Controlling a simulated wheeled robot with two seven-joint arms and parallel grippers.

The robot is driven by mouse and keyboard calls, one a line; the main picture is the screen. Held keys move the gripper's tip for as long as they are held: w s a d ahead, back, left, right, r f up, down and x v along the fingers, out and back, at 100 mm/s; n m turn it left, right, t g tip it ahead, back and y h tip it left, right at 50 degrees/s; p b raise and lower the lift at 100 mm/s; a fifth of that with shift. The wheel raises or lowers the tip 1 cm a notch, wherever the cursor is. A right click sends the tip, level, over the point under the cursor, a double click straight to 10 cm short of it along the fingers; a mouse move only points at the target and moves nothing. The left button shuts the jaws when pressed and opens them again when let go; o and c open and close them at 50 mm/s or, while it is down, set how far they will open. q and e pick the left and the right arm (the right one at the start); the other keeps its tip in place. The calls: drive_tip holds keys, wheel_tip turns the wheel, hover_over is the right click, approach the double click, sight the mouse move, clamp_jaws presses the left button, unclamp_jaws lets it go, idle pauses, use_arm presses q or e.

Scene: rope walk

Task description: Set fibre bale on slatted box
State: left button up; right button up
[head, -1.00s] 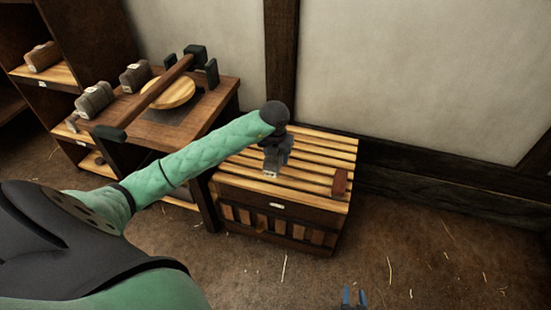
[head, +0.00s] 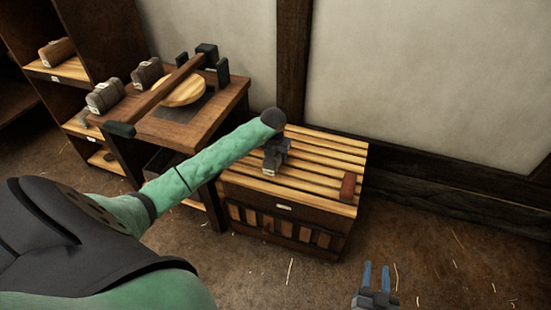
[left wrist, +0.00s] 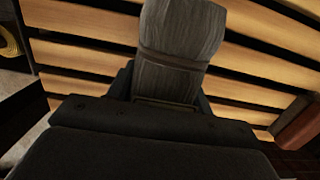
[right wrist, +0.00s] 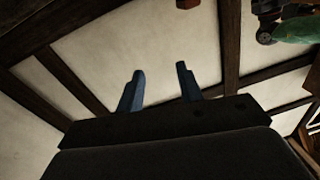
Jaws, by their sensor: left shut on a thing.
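The fibre bale (left wrist: 182,45) is a grey, banded bundle in the left wrist view, and it fills the space between the fingers. In the head view the bale (head: 270,168) is small, with a pale tag, partly hidden by my left gripper (head: 276,150). My left gripper is shut on it over the slatted box (head: 318,152), which has pale slats on top and a dark crate body. I cannot tell whether the bale touches the slats. My right gripper (head: 376,275) is open and empty, low in the head view; its blue fingers (right wrist: 160,72) stand apart.
A red-brown block (head: 347,187) lies at the box top's right end. A shelf with a brown bale (head: 57,52) stands far left.

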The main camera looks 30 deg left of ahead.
use_arm(q)
drive_tip(key=shift+f, duration=0.35)
use_arm(e)
drive_tip(key=shift+w+r, duration=0.1)
drive_tip(key=shift+r, duration=0.7)
use_arm(q)
drive_tip(key=shift+f, duration=0.1)
use_arm(e)
drive_tip(key=shift+t, duration=0.3)
use_arm(q)
drive_tip(key=o, duration=1.1)
drive_tip(key=shift+c, duration=0.2)
use_arm(e)
drive_tip(key=shift+w+r, duration=0.15)
drive_tip(key=shift+r, duration=0.2)
drive_tip(key=shift+f, duration=0.1)
use_arm(q)
drive_tip(key=r, duration=0.4)
drive_tip(key=s+r, duration=0.1)
drive_tip(key=r, duration=0.3)
drive_tip(key=r+p, duration=0.1)
drive_tip(key=r, duration=0.3)
drive_tip(key=shift+s+d, duration=0.2)
use_arm(e)
drive_tip(key=s+f+g+h, duration=0.1)
drive_tip(key=s+f+g, duration=0.3)
drive_tip(key=f, duration=0.9)
drive_tip(key=shift+s+f+g, duration=0.15)
drive_tip(key=shift+f+g, duration=0.05)
drive_tip(key=shift+g, duration=0.2)
